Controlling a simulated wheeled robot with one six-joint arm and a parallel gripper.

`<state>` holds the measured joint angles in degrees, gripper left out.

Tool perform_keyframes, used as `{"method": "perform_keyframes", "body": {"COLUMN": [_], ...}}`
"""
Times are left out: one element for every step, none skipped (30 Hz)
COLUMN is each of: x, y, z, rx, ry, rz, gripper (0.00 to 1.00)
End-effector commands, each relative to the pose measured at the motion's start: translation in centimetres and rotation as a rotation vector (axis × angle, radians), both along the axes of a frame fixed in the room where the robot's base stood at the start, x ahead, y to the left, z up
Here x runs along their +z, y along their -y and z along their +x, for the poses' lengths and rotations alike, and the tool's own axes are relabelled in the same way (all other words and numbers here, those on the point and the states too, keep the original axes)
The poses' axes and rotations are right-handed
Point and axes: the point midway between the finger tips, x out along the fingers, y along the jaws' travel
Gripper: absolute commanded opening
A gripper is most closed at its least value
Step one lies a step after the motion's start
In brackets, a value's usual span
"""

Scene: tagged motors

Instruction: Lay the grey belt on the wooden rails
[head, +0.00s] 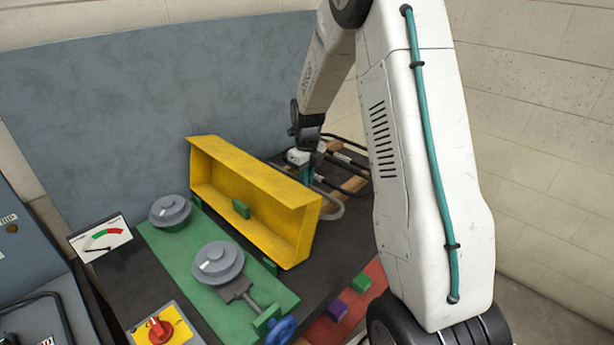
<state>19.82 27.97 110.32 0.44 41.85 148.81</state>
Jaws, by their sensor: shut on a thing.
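My gripper (306,176) is at the far side of the bench, behind the right end of the yellow guard. Its teal fingers point down and are shut on the grey belt (337,210). Part of the pale grey loop shows just right of the guard; the rest is hidden by the guard. The wooden rails (354,185) lie just right of my gripper, with black loops (345,160) on or over them. My arm hides the right part of the rails. I cannot tell whether the grey belt touches the bench or the rails.
The open yellow guard (255,190) stands close in front of my gripper. Two grey round motors (218,262) sit on a green plate (165,250). A blue handwheel (281,330), a red knob (160,328) and a gauge (101,238) are nearer. A red mat (327,328) holds purple and green blocks.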

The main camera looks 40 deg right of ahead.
Motion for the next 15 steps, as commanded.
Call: {"method": "perform_keyframes", "body": {"x": [0.00,0.01,0.01,0.01,0.01,0.01,0.01,0.02,0.02,0.02,0.02,0.02,0.01,0.04,0.15], "y": [0.00,0.00,0.00,0.00,0.00,0.00,0.00,0.00,0.00,0.00,0.00,0.00,0.00,0.00,0.01], "z": [0.00,0.00,0.00,0.00,0.00,0.00,0.00,0.00,0.00,0.00,0.00,0.00,0.00,0.00,0.01], "rx": [0.000,0.000,0.000,0.000,0.000,0.000,0.000,0.000,0.000,0.000,0.000,0.000,0.000,0.000,0.000], "ry": [0.000,0.000,0.000,0.000,0.000,0.000,0.000,0.000,0.000,0.000,0.000,0.000,0.000,0.000,0.000], "rz": [0.000,0.000,0.000,0.000,0.000,0.000,0.000,0.000,0.000,0.000,0.000,0.000,0.000,0.000,0.000], "gripper": [0.00,0.00,0.00,0.17,0.26,0.37,0.37,0.37,0.37,0.37,0.37,0.37,0.37,0.37,0.37]}}
